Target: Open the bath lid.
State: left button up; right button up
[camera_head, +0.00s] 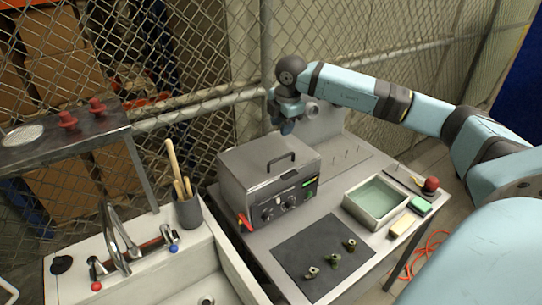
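The bath (240,193) is a grey metal box on the bench, with knobs and a small display on its front. Its lid (247,161) lies flat and shut on top, with a dark arched handle (281,160) standing up from it. My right arm reaches in from the right, and my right gripper (287,126) points down above and behind the handle, apart from it. The gripper's fingers are small and partly hidden, so I cannot tell whether they are open. My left gripper is not in view.
A tray of greenish liquid (348,205), a yellow sponge (403,226), a green block (420,206) and a red button (431,184) are to the right. A dark mat (300,245) with small fittings lies in front. A sink and brush cup (188,211) are left; a wire fence stands behind.

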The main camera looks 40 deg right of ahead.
aim_at(276, 160)
jog(key=f+b, duration=0.1)
jog(key=f, duration=0.3)
jog(key=w+f+b, duration=0.1)
jog(key=f+b, duration=0.1)
jog(key=f, duration=0.2)
jog(key=w+f+b, duration=0.1)
jog(key=f+b, duration=0.1)
jog(key=f, duration=0.2)
jog(key=shift+w+f, duration=0.15)
jog(key=shift+f, duration=0.05)
jog(key=shift+w+d+f, duration=0.1)
jog(key=shift+f, duration=0.3)
grip_shut()
